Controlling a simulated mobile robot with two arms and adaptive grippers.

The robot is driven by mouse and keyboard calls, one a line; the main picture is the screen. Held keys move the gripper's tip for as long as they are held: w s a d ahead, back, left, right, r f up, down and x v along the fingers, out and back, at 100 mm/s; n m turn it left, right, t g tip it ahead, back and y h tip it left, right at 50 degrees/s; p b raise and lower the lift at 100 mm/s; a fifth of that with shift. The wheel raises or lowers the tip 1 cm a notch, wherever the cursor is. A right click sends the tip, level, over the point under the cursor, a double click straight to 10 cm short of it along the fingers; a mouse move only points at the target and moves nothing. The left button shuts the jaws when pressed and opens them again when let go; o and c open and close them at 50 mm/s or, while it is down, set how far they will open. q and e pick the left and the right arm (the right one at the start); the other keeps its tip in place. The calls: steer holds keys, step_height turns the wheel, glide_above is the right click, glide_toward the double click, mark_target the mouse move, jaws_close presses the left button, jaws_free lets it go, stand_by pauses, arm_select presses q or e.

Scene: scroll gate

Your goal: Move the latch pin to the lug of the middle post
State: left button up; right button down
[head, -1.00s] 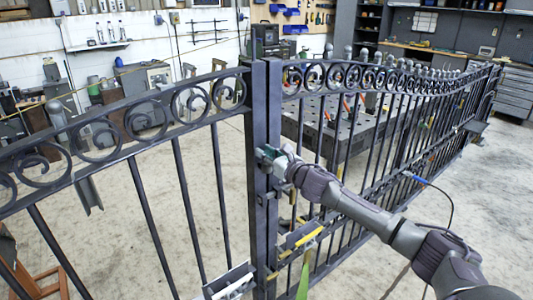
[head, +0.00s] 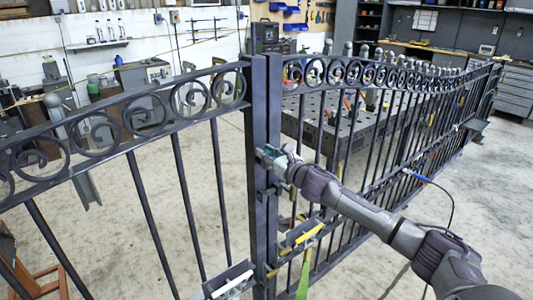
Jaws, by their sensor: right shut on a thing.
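The middle post (head: 256,120) is dark, upright metal where the two gate leaves meet. My right gripper (head: 268,159) reaches in from the lower right and is at the post's face, about halfway up. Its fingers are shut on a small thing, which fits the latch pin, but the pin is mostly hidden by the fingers. The lug is also hidden or too small to make out behind the gripper. I cannot tell whether the pin touches the lug. My left gripper is not in view.
The left gate leaf (head: 125,145) and right gate leaf (head: 400,75) have scrolled tops and vertical bars. Metal brackets (head: 228,281) sit low by the post. A yellow-green strap (head: 304,275) hangs below my right arm. A perforated table (head: 345,125) stands behind the right leaf.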

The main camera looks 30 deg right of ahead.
steer(key=shift+f, duration=0.15)
steer(key=c, duration=0.9)
jaws_free()
steer(key=shift+o, duration=0.2)
steer(key=s, duration=1.2)
steer(key=shift+d, duration=0.4)
steer(key=shift+f, duration=0.1)
